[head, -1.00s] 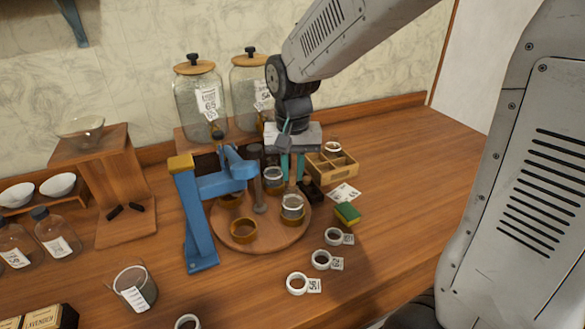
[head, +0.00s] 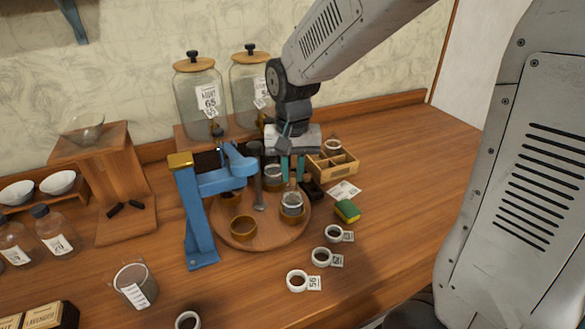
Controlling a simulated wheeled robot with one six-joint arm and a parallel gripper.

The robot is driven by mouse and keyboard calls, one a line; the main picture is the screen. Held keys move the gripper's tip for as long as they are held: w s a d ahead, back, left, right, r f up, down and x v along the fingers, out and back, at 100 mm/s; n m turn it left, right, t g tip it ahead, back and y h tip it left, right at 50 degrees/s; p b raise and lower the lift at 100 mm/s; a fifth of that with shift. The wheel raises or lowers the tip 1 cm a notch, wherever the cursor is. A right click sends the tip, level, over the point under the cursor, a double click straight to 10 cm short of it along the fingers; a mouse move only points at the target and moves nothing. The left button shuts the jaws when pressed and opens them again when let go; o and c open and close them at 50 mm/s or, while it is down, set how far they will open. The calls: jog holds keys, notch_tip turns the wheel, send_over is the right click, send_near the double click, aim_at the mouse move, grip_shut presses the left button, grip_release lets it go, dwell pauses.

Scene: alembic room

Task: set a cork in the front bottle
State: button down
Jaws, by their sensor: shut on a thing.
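The front bottle (head: 292,206) is clear glass with a pale band and stands upright in a brass-coloured ring on the round wooden board (head: 262,236). My gripper (head: 292,180) points straight down directly over it, its two teal fingers at the bottle's neck. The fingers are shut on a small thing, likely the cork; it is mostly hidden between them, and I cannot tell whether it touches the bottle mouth. A second bottle (head: 273,176) stands behind and to the left on the board.
A blue lever stand (head: 197,220) is left of the board, its arm reaching over it. A divided wooden box (head: 336,168) and a green-yellow sponge (head: 347,210) lie to the right. White rings (head: 321,257) with tags lie in front. The far right counter is clear.

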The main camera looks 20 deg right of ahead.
aim_at(292, 175)
jog(key=shift+f, duration=0.35)
dwell(0.6)
jog(key=c, duration=0.9)
grip_release()
jog(key=shift+o, duration=0.2)
jog(key=shift+r, duration=3.5)
